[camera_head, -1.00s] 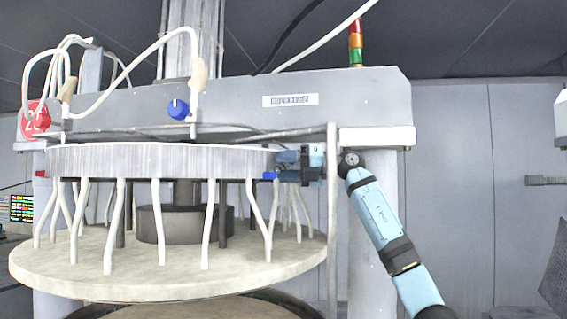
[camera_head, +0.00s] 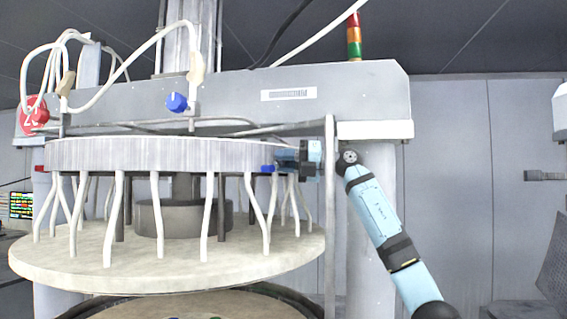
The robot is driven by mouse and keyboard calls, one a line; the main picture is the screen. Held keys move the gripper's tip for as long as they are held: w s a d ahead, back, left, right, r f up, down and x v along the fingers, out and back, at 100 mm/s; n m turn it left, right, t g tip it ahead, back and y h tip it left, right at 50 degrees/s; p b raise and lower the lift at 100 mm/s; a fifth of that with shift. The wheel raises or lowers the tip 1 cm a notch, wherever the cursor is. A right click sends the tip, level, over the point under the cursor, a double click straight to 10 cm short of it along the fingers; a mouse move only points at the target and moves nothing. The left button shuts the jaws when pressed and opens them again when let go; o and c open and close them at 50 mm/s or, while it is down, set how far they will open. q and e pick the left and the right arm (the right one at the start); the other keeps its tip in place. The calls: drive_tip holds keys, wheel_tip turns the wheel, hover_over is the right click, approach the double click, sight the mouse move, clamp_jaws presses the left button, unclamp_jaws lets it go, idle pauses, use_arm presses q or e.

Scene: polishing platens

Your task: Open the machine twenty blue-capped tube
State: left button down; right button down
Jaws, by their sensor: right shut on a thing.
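The polishing machine has a ribbed upper disc (camera_head: 150,154) with several white tubes (camera_head: 207,220) hanging below it to a pale round platen (camera_head: 130,268). A small blue cap (camera_head: 267,169) shows at the disc's right edge, at the tips of my right gripper (camera_head: 284,160). That gripper is shut on the blue-capped tube; the tube in the jaws is mostly hidden. A red round tag (camera_head: 33,116) with a number, hard to read, is on the machine's left. My left gripper is not in view.
A blue knob (camera_head: 177,102) sits on the machine's grey beam (camera_head: 235,96). A thin vertical post (camera_head: 330,225) stands close by my right gripper. A signal lamp (camera_head: 354,37) rises above the beam. Grey wall panels and free room lie to the right.

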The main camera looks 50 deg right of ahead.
drive_tip(key=shift+d+f+m+t+b, duration=0.2)
drive_tip(key=shift+f+m+t+b, duration=0.7)
drive_tip(key=shift+m+b, duration=0.3)
drive_tip(key=shift+f+m+t+b, duration=0.3)
drive_tip(key=shift+m+t+b, duration=0.5)
drive_tip(key=shift+m, duration=0.4)
drive_tip(key=c, duration=1)
unclamp_jaws()
drive_tip(key=shift+o, duration=0.2)
drive_tip(key=b+v, duration=0.4)
drive_tip(key=v, duration=0.3)
drive_tip(key=shift+s+d+f, duration=0.15)
drive_tip(key=shift+s+d, duration=0.05)
